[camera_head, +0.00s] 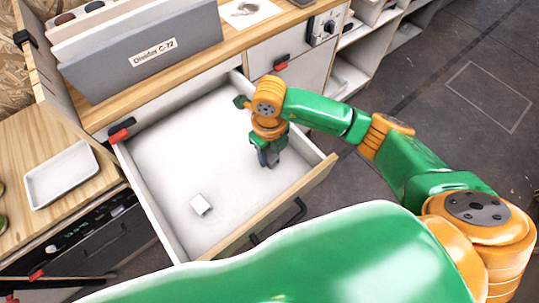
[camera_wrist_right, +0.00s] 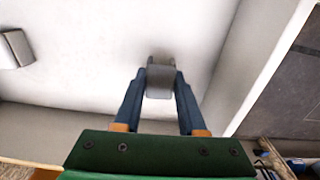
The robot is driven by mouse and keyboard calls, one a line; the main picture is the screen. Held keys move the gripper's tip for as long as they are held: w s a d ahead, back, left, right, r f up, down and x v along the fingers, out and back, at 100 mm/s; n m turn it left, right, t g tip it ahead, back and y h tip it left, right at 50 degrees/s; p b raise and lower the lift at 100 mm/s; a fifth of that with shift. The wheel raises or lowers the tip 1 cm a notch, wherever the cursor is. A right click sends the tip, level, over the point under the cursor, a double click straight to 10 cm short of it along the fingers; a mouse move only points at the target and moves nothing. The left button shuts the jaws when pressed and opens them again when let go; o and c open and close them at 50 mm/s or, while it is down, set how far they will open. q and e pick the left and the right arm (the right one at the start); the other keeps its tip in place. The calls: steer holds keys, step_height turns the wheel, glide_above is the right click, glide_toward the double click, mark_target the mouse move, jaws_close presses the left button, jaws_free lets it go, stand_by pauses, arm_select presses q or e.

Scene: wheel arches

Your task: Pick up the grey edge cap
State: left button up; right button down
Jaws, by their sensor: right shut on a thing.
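The grey edge cap (camera_wrist_right: 160,82) is between the two fingertips of my right gripper (camera_wrist_right: 161,88) in the right wrist view. The fingers are shut on it from both sides, over the white drawer floor. In the head view my right gripper (camera_head: 268,158) reaches down into the open drawer (camera_head: 165,150), near its right side. The cap is hidden there by the gripper. I cannot tell whether the cap touches the drawer floor. My left gripper is not in view.
A small pale block (camera_head: 201,204) lies in the drawer's front left part; it also shows in the right wrist view (camera_wrist_right: 14,49). The drawer walls surround my gripper. A grey divider box (camera_head: 150,55) stands on the worktop behind. A white tray (camera_head: 61,176) lies at the left.

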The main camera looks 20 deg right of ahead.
steer(key=s+a+r, duration=0.9)
steer(key=a+r, duration=0.1)
steer(key=r, duration=0.1)
steer(key=shift+s+a+r, duration=0.15)
steer(key=shift+a+r, duration=0.1)
steer(key=shift+r, duration=0.15)
